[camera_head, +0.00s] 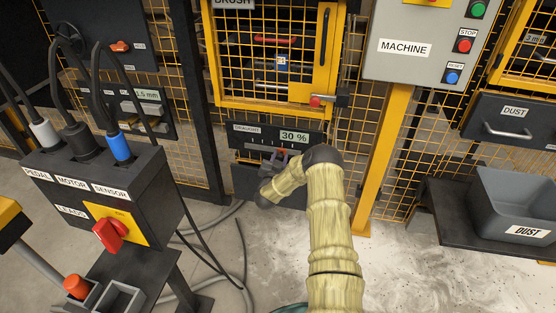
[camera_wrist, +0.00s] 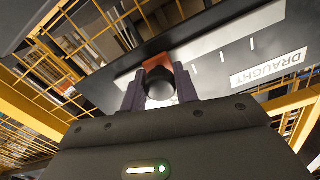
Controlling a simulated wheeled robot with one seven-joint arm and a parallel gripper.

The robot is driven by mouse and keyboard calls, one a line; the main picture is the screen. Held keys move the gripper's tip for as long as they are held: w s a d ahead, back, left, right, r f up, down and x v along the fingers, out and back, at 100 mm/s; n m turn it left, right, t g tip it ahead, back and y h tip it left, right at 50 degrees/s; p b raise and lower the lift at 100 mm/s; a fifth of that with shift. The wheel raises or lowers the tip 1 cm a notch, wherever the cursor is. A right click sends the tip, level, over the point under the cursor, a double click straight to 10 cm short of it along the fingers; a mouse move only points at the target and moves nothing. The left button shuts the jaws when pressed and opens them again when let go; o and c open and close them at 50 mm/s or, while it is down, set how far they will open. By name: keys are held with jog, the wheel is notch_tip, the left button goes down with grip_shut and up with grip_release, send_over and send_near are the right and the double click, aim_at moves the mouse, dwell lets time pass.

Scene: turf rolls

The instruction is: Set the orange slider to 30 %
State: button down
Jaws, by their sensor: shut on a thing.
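The orange slider (camera_wrist: 168,60) sits on the dark DRAUGHT panel (camera_wrist: 215,80). In the wrist view its knob lies between the two fingers of my gripper (camera_wrist: 159,84), which is shut on it. The head view shows my gripper (camera_head: 280,156) at the panel's lower middle, where it hides most of the slider. The panel's display (camera_head: 294,136) reads 30 %. White scale ticks show beside the slot in the wrist view.
Above the panel is the yellow BRUSH guard door (camera_head: 325,50) with its latch. The lead box (camera_head: 90,170) with a red switch stands at left. At right are the MACHINE button box (camera_head: 410,65) and the grey DUST bin (camera_head: 515,190).

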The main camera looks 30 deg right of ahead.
jog(key=c, duration=1.1)
grip_release()
jog(key=shift+o, duration=0.2)
jog(key=shift+s+a, duration=0.1)
jog(key=p+v, duration=0.5)
jog(key=v, duration=1.2)
jog(key=shift+s, duration=0.2)
